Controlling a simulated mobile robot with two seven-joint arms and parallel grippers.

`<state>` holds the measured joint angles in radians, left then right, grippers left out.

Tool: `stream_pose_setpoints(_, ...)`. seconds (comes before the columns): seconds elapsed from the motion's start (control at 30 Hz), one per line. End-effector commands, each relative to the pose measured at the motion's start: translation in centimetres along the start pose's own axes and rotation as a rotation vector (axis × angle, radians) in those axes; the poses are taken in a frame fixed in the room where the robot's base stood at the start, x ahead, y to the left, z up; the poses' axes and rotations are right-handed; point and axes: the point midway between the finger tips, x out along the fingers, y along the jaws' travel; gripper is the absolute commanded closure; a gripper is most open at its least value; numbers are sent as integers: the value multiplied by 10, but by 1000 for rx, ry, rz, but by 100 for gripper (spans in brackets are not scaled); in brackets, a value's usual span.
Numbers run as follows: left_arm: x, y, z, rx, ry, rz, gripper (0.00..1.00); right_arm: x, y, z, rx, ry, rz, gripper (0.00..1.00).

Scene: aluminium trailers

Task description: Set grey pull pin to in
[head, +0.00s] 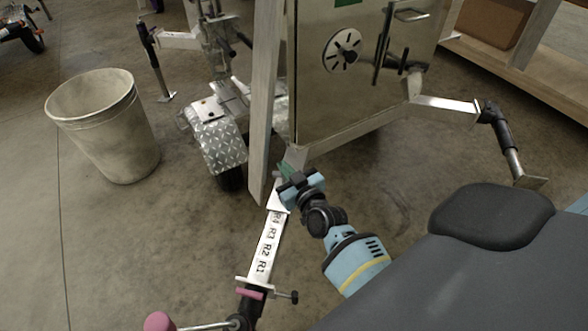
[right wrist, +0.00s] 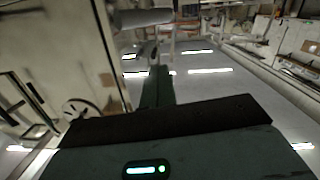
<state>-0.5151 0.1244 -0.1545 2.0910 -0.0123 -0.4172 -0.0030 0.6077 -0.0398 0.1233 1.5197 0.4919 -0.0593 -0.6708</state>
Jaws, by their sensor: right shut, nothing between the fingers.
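A small dark grey pin with a knob (head: 290,297) sticks out to the right from the pink-and-metal bracket at the near end of the white bar (head: 264,255), which is marked R1, R3 and other labels. It looks like the grey pull pin, but I cannot tell whether it is in or out. My right gripper (head: 286,171) is shut and empty above the far end of the bar, well away from the pin. Its closed fingers also show in the right wrist view (right wrist: 158,88); no pin is clear there. My left gripper is not in view.
The metal trailer box (head: 350,85) with a round vent and handle stands just beyond my right gripper. An upright post (head: 264,100) stands to its left. A fender (head: 218,145) and bin (head: 105,130) are farther left. A pink knob (head: 159,321) sits at the lower left.

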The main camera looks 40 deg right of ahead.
Motion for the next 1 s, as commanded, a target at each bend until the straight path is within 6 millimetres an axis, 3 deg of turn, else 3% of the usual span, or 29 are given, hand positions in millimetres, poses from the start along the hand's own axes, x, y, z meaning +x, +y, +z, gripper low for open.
stream_pose_setpoints(0.03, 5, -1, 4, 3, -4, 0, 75, 0, 0, 17, -6, -11, -2, 100)
stream_pose_setpoints(0.2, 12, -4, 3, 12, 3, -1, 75, 4, 0, 34, -4, -9, -2, 100)
stream_pose_setpoints(0.77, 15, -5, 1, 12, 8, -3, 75, 5, 0, 40, -2, -6, -1, 100)
stream_pose_setpoints(1.0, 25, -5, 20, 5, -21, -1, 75, 8, -4, 68, -4, -11, -1, 100)
